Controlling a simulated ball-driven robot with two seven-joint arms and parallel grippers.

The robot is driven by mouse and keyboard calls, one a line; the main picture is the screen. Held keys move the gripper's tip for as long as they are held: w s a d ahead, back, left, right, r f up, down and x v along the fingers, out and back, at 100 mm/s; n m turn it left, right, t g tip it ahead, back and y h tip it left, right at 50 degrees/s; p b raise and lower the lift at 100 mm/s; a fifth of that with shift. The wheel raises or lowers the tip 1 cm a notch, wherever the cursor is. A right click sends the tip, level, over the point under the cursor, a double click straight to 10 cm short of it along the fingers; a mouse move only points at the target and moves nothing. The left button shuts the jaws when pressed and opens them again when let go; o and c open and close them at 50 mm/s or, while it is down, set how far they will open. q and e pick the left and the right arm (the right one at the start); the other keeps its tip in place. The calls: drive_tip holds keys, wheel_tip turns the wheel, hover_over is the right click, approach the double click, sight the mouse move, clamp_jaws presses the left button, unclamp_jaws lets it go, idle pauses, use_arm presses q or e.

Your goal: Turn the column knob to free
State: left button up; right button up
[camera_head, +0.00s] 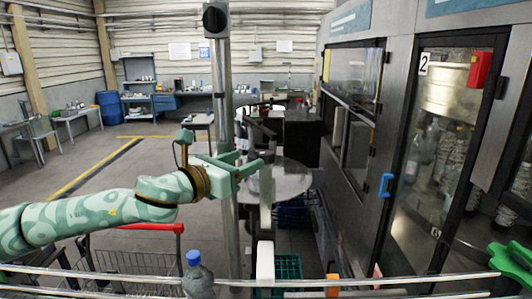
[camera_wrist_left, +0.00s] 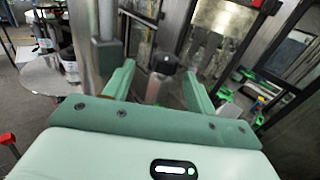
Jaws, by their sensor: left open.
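The column knob (camera_head: 215,20) is a black round knob in a dark housing near the top of the grey upright column (camera_head: 222,110). Its setting is too small to read. My left gripper (camera_head: 252,162) is open and empty, well below the knob and in front of or beside the column, its fingers pointing right. In the left wrist view the two green fingers (camera_wrist_left: 158,75) are spread apart. A black-topped thing (camera_wrist_left: 161,62) on a pale stem shows beyond them; I cannot tell whether it is the knob.
A blue-capped bottle (camera_head: 197,275) and a red-handled cart (camera_head: 130,262) are at the front. A round grey table (camera_head: 290,182) lies behind the gripper. The machine's glass door (camera_head: 435,150) with a blue handle (camera_head: 386,185) stands at the right. Floor at left is open.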

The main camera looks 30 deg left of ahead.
sight(260, 156)
use_arm(q)
drive_tip(key=shift+h, duration=0.3)
drive_tip(key=w+p, duration=0.1)
drive_tip(key=w, duration=0.1)
drive_tip(key=w+d+p, duration=0.1)
drive_tip(key=w, duration=0.1)
drive_tip(key=w+d+p, duration=0.1)
drive_tip(key=w, duration=0.1)
drive_tip(key=shift+w+r+p, duration=0.15)
drive_tip(key=shift+r+p, duration=0.05)
drive_tip(key=shift+p, duration=0.15)
drive_tip(key=shift+w+f, duration=0.15)
drive_tip(key=shift+w, duration=0.15)
drive_tip(key=shift+s, duration=0.1)
drive_tip(key=c, duration=1)
